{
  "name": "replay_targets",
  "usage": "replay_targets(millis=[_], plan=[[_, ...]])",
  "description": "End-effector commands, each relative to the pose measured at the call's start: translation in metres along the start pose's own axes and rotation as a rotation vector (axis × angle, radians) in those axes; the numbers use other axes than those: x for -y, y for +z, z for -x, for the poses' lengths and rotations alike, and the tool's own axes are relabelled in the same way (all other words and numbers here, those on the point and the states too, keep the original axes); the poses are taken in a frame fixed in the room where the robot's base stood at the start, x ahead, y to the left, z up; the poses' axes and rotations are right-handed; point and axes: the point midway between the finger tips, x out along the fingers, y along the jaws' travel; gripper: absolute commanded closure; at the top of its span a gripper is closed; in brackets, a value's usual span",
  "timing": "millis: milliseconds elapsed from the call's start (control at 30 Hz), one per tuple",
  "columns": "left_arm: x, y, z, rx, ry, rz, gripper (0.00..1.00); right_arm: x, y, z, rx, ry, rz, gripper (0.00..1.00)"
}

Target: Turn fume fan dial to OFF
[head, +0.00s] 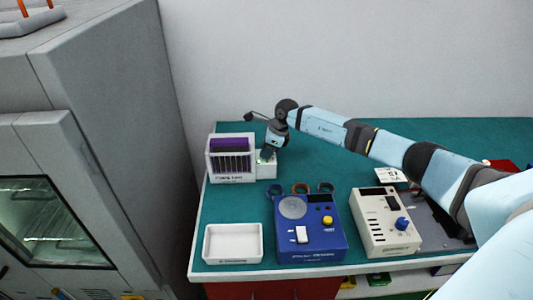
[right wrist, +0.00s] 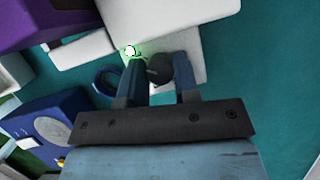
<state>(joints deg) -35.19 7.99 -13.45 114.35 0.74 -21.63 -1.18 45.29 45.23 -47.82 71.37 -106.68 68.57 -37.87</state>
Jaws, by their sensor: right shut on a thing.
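The dial (right wrist: 160,68) is a dark round knob on a small white box (right wrist: 204,35) in the right wrist view. A green light (right wrist: 131,51) glows on the box beside it. My right gripper (right wrist: 159,78) is shut on the dial, one finger on each side. The pointer and any markings are hidden or too small to read. In the head view, the white box (head: 266,171) stands at the back left of the bench, and my right gripper (head: 267,154) reaches down to it from above and hides the dial. My left gripper is not in view.
A white rack with purple boards (head: 230,166) stands close left of the box. A blue device (head: 326,239), a cream device (head: 372,238) and a white tray (head: 231,256) are along the front of the green bench (head: 340,160). A grey cabinet (head: 110,120) is at left.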

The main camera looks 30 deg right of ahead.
Motion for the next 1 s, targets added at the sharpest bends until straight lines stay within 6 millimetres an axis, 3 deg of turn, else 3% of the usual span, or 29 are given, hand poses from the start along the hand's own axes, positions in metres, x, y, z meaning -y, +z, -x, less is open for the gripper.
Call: replay_targets(millis=[300, 733, 1000], plan=[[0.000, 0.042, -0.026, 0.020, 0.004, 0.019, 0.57, 0.002, -0.002, -0.006, 0.001, 0.102, 0.251, 0.95], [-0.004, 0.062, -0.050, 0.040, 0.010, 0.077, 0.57, 0.003, 0.000, -0.005, 0.002, 0.258, 0.629, 0.95], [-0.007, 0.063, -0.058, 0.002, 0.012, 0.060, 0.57, 0.004, 0.000, -0.004, 0.001, 0.354, 0.858, 0.95]])
